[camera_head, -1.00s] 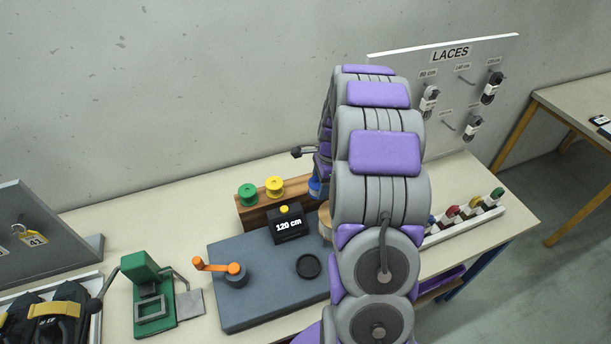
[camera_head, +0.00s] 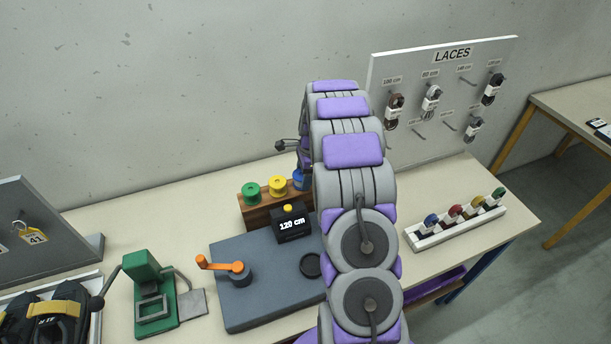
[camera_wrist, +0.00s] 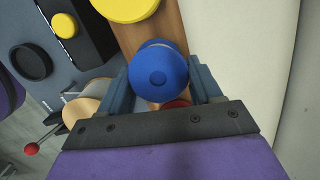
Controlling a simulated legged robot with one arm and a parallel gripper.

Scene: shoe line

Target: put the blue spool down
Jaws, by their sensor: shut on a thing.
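In the head view the blue spool (camera_head: 300,180) shows beside my arm, at the right of the yellow spool (camera_head: 277,186). The green spool (camera_head: 251,191) stands left of the yellow one. The wooden rack (camera_head: 262,214) carries them; it also shows in the wrist view (camera_wrist: 150,38). Whether the blue spool touches the rack is hidden. My gripper is mostly hidden behind my arm in the head view.
The grey machine base (camera_head: 265,285) with an orange crank (camera_head: 222,265) and a black 120 cm display (camera_head: 291,226) stands in front of the rack. A LACES board (camera_head: 445,100) stands at the right.

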